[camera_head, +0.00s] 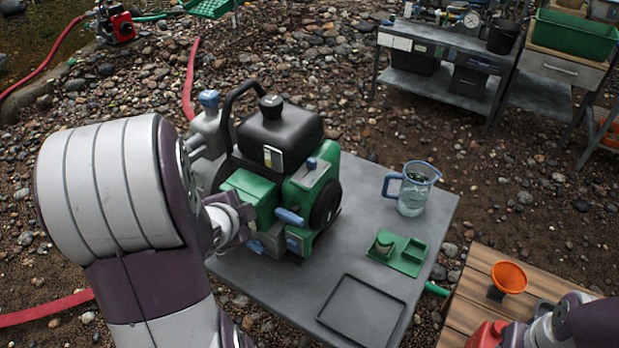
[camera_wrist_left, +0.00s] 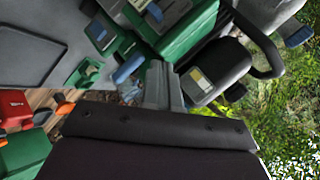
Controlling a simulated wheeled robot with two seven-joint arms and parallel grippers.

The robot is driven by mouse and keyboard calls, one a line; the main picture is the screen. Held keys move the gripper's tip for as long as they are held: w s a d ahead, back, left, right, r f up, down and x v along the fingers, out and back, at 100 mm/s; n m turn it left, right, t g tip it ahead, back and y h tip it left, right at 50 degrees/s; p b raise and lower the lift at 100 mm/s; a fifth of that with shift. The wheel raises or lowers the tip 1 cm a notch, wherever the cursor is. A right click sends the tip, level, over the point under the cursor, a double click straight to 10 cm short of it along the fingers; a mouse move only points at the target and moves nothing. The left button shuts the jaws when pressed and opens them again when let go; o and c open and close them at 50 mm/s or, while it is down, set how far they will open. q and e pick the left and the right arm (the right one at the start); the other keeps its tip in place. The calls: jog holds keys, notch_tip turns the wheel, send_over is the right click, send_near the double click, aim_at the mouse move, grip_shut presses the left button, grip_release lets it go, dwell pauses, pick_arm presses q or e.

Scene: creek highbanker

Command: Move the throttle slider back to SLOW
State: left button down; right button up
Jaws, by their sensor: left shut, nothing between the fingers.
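The green and black engine (camera_head: 270,150) stands on a grey table. A grey plate (camera_head: 316,174) with a small blue knob (camera_head: 311,163) is on its upper right side. A larger blue lever (camera_head: 290,216) sticks out lower at the front. I cannot read which control is the throttle slider. In the left wrist view the lever (camera_wrist_left: 130,68) and the knob on its plate (camera_wrist_left: 155,12) are also seen. My left gripper (camera_wrist_left: 164,85) is shut and empty, close to the engine; the lever appears beside its fingers. Its contact is unclear. In the head view, my left arm covers part of the engine.
A measuring jug (camera_head: 415,188), a small green tray (camera_head: 398,254) and a flat dark tray (camera_head: 361,310) occupy the table's right side. An orange funnel (camera_head: 509,277) stands on a wooden surface by my right arm. Bare grey tabletop lies between the engine and trays.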

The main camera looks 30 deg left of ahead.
pick_arm(q)
jog(key=w+d+r+m+t+h, duration=0.1)
jog(key=d+r+m+t+h, duration=0.35)
jog(key=m, duration=0.45)
jog(key=b, duration=0.1)
send_near(310, 166)
jog(key=shift+y, duration=0.35)
jog(key=x, duration=0.5)
jog(key=shift+w+d+f, duration=0.1)
jog(key=shift+w+d, duration=0.1)
jog(key=shift+d, duration=0.1)
jog(key=shift+w, duration=0.5)
